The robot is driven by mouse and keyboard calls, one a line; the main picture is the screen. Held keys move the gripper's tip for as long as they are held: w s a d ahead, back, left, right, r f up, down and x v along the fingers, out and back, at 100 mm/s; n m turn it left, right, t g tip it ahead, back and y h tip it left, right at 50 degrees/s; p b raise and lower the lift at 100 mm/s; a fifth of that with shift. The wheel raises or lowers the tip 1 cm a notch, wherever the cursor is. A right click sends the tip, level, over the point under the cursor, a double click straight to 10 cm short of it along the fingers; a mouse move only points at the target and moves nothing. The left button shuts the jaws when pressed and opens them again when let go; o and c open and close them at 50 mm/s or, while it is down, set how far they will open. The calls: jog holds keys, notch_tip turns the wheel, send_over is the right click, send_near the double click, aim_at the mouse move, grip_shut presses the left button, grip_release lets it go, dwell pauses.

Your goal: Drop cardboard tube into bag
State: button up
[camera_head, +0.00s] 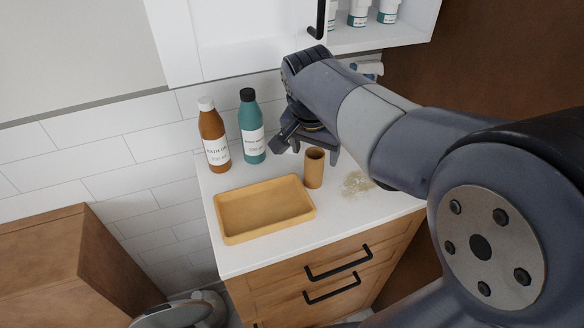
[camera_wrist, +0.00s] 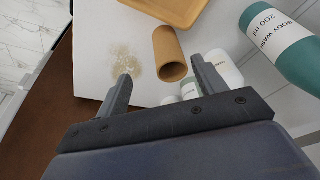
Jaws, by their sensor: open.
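A brown cardboard tube (camera_head: 314,168) stands upright on the white counter, to the right of the yellow tray. It also shows in the wrist view (camera_wrist: 169,52), with its open end visible. My gripper (camera_head: 308,148) is open and empty, pointing down close behind the tube. In the wrist view my gripper's fingers (camera_wrist: 160,72) are spread apart, and the tube appears beyond them, nearer the right finger; I see no clear contact. I cannot make out a bag for certain in either view.
A yellow tray (camera_head: 228,233) lies empty on the counter. A brown bottle (camera_head: 213,137) and a teal bottle (camera_head: 252,128) stand behind it by the wall. A powdery spill (camera_head: 357,184) lies right of the tube. A grey rounded object (camera_head: 165,314) is low at left, partly cut off.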

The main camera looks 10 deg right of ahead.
aim_at(314, 157)
jog(key=shift+n+t+h, duration=0.3)
jog(key=shift+h, duration=0.1)
jog(key=x, duration=0.3)
jog(key=w+x, duration=0.1)
jog(key=x, duration=0.2)
jog(key=w+x, duration=0.1)
jog(key=x, duration=0.2)
jog(key=shift+r, duration=0.25)
jog(key=shift+c, duration=0.6)
jog(key=c, duration=1)
jog(key=shift+r, duration=0.1)
